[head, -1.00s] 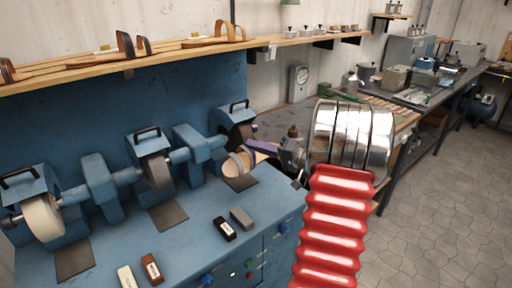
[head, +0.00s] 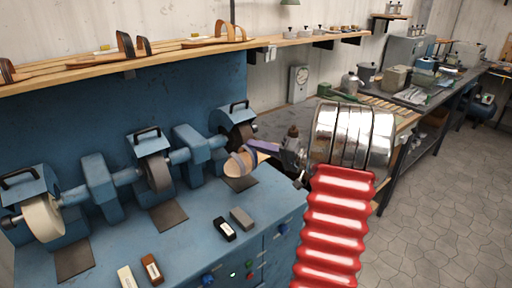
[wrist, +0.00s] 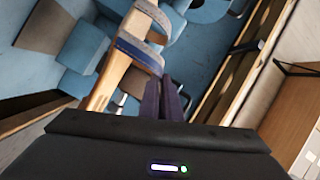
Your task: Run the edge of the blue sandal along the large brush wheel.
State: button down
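The blue sandal (head: 239,163) has a tan sole, a blue strap and a greyish strap; both straps show in the wrist view, the blue one (wrist: 138,54) nearer me. My gripper (head: 256,146) has purple fingers, which look shut on the sandal's edge; in the wrist view the fingers (wrist: 163,88) are close together beside the blue strap. The sandal is in the air just in front of the dark brown brush wheel (head: 236,132), at the right end of the blue machine. It partly hides the wheel, and I cannot tell whether they touch.
A grey middle wheel (head: 158,175) and a cream wheel (head: 43,220) stand further left on the blue machine (head: 190,232). Small blocks, including a dark one (head: 225,229), lie on its front top. A wooden shelf (head: 185,56) with sandals runs above. A workbench extends right.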

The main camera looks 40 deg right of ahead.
jog(key=shift+s+d, duration=0.2)
jog(key=shift+d, duration=0.4)
jog(key=shift+s+d+r+n, duration=0.15)
jog(key=shift+d+n, duration=0.25)
jog(key=shift+d, duration=0.35)
dwell(1.6)
jog(key=shift+s+a, duration=0.1)
jog(key=shift+s, duration=0.15)
dwell(0.5)
jog(key=shift+w, duration=0.2)
dwell(0.9)
jog(key=shift+s+d, duration=0.15)
jog(key=shift+d, duration=0.9)
jog(key=shift+s+d, duration=0.1)
jog(key=shift+d, duration=0.9)
dwell(1.1)
